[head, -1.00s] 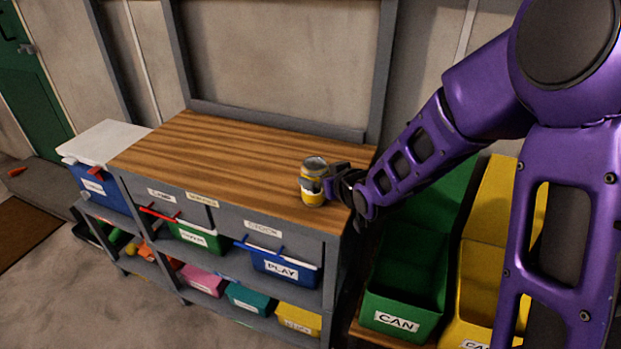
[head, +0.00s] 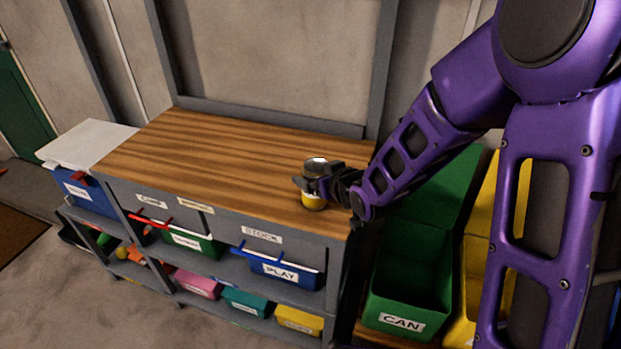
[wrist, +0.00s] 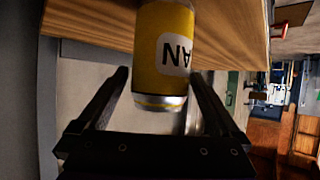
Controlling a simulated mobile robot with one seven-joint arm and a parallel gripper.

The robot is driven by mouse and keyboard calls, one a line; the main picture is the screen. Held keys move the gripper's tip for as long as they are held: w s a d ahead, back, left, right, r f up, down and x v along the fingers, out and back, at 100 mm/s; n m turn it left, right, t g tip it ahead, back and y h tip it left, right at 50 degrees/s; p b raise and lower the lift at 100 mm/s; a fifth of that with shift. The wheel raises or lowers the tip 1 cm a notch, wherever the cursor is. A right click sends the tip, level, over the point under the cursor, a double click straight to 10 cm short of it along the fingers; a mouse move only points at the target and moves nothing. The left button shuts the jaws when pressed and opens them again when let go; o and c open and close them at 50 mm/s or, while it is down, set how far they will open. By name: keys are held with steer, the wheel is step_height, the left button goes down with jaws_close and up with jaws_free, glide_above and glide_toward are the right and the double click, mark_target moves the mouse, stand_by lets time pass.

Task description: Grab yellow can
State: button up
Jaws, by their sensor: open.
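The yellow can (head: 313,200) stands upright on the wooden worktop near its right front corner. In the wrist view the yellow can (wrist: 164,50) shows its yellow wall, a white label with black letters and a silver rim. My gripper (head: 312,184) is at the can, and its dark fingers hide part of the can's middle in the head view. In the wrist view my gripper (wrist: 155,85) is open, with one finger on each side of the can's silver end. I cannot tell whether either finger touches it.
The wooden worktop (head: 220,160) is otherwise clear. Labelled bins, such as the blue PLAY bin (head: 285,272), sit on shelves below. A green CAN bin (head: 405,300) and a yellow bin (head: 467,285) stand to the right. A white-lidded box (head: 85,142) is at the left.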

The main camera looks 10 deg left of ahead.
steer(key=shift+w+a+f, duration=0.25)
steer(key=shift+w, duration=0.1)
steer(key=shift+c, duration=0.2)
